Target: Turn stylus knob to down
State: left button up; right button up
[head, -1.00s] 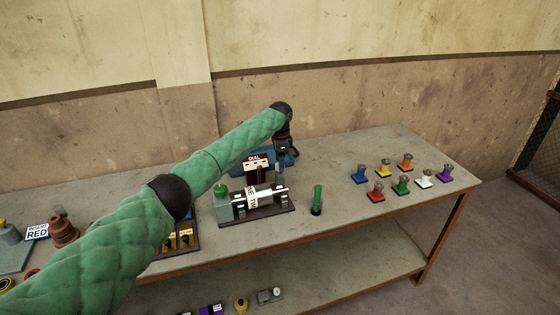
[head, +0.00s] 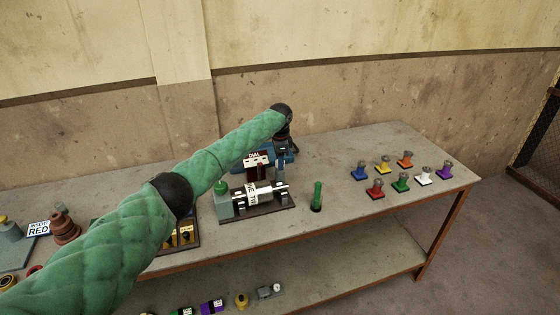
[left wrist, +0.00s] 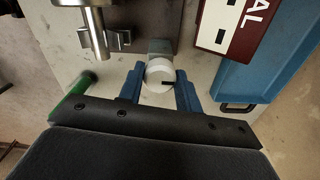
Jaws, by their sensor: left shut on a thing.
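The stylus knob (left wrist: 160,72) is a pale round knob with a dark mark on its face, at the right end of the lathe-like device. My left gripper (left wrist: 159,92) is shut on it, with one blue finger on each side in the left wrist view. In the head view my left gripper (head: 281,175) points down at the device's right end, and the knob is hard to make out there. The device has a dark base (head: 262,211) and a white labelled cylinder (head: 262,195). My right gripper is not in view.
A blue unit (head: 273,158) with a red DIAL panel (head: 257,161) stands close behind. A green cylinder (head: 317,196) stands upright to the right. Several coloured knob-topped pieces stand farther right. Between them the table (head: 345,215) is bare.

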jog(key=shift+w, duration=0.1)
pick_arm(q)
jog(key=shift+m+b, duration=0.45)
jog(key=shift+m, duration=0.35)
jog(key=m+b, duration=0.3)
jog(key=m, duration=0.4)
jog(key=shift+b, duration=0.35)
jog(key=m+b, duration=0.1)
jog(key=m, duration=0.5)
jog(key=shift+w+r+b, duration=0.1)
jog(key=shift+r+b, duration=0.05)
jog(key=shift+b, duration=0.2)
jog(key=shift+r+m+b, duration=0.1)
jog(key=shift+m+b, duration=0.2)
jog(key=shift+m, duration=1.3)
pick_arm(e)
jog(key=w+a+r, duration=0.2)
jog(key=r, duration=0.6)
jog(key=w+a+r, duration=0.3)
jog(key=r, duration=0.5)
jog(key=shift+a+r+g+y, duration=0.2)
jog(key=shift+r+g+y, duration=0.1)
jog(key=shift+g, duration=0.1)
